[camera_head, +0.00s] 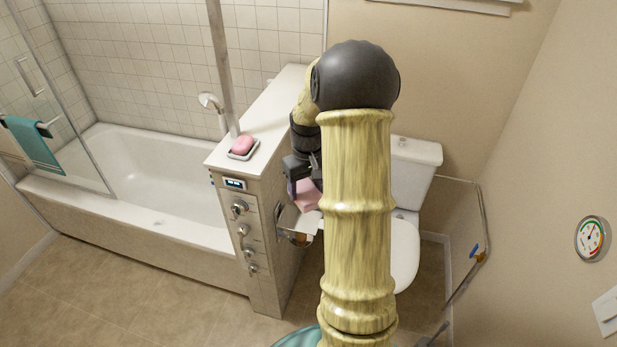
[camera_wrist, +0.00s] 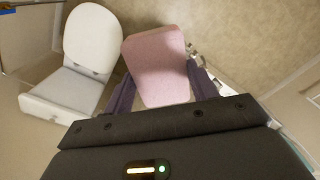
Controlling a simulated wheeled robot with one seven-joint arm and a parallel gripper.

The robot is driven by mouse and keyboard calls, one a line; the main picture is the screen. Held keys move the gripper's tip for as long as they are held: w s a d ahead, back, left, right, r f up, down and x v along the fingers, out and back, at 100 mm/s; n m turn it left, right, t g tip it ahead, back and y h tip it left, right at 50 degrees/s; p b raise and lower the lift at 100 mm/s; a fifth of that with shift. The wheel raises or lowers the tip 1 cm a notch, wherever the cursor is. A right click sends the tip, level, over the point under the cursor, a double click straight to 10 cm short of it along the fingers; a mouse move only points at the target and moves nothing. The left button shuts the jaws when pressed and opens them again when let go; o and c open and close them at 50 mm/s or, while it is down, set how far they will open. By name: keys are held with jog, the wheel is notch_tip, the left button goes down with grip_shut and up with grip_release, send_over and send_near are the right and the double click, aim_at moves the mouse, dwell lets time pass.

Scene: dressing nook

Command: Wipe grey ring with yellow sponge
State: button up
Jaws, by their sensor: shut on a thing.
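My gripper (camera_head: 303,180) is shut on a pink sponge-like block (camera_head: 306,197), beside the right face of the tiled half wall. In the wrist view the same block (camera_wrist: 157,60) sits between the two dark fingers, and my gripper (camera_wrist: 158,80) is seen from behind it. The block looks pink, and I see no yellow sponge. I cannot make out a grey ring in either view. My arm hides part of the area behind it in the head view.
A pink soap (camera_head: 242,144) lies in a dish on the half wall's top (camera_head: 270,110). A metal holder (camera_head: 298,222) sticks out below the block. The white toilet (camera_head: 405,255) stands to the right, the bathtub (camera_head: 150,180) to the left. Floor is clear at lower left.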

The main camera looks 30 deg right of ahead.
jog(key=a+f, duration=0.9)
jog(key=f, duration=0.3)
jog(key=a+f+b, duration=0.1)
jog(key=a+f, duration=0.9)
jog(key=f, duration=0.2)
jog(key=shift+a+n, duration=0.25)
jog(key=shift+n, duration=0.05)
jog(key=shift+f, duration=0.15)
